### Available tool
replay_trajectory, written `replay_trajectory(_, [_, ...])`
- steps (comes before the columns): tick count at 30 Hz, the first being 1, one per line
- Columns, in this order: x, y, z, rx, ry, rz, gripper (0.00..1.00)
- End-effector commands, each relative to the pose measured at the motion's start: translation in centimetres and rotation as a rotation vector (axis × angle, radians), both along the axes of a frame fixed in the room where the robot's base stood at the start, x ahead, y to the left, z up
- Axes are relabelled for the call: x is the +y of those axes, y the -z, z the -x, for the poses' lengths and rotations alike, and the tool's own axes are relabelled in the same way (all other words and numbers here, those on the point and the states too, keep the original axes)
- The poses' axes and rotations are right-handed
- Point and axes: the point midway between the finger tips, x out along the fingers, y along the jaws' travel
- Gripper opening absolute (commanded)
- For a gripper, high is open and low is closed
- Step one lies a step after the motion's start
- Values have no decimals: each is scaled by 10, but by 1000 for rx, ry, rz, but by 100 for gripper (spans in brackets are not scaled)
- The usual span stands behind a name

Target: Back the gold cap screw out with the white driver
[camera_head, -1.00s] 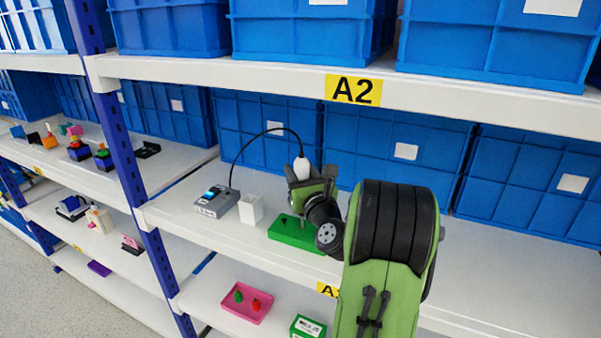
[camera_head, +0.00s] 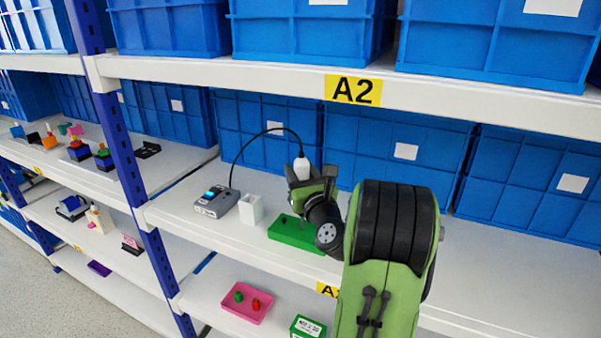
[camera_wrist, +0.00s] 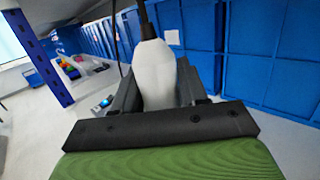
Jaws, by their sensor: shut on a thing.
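My gripper (camera_head: 306,188) is shut on the white driver (camera_head: 302,167) and holds it upright over the green block (camera_head: 296,234) on the middle shelf. In the wrist view the white driver (camera_wrist: 155,73) stands between the dark fingers, its cable leaving the top. A black cable arcs from the driver to a grey control box (camera_head: 216,202) with a lit blue display. A small dark spot shows on the block left of the gripper. The gold cap screw and the driver's tip are hidden behind my gripper and arm, so I cannot tell whether they touch.
A white open holder (camera_head: 251,210) stands between the control box and the green block. Blue bins (camera_head: 405,150) line the back, and the upper shelf (camera_head: 260,71) overhangs. The shelf right of my arm is clear. A pink tray (camera_head: 241,303) sits on the shelf below.

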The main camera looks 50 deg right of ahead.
Motion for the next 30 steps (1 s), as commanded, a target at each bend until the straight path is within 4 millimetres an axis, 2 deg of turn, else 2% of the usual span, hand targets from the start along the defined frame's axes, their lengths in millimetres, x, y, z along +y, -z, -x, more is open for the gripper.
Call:
replay_trajectory(11, [0, -1, 0, 1, -1, -1, 0])
replay_trajectory(30, [0, -48, 0, -2, 0, 0, 0])
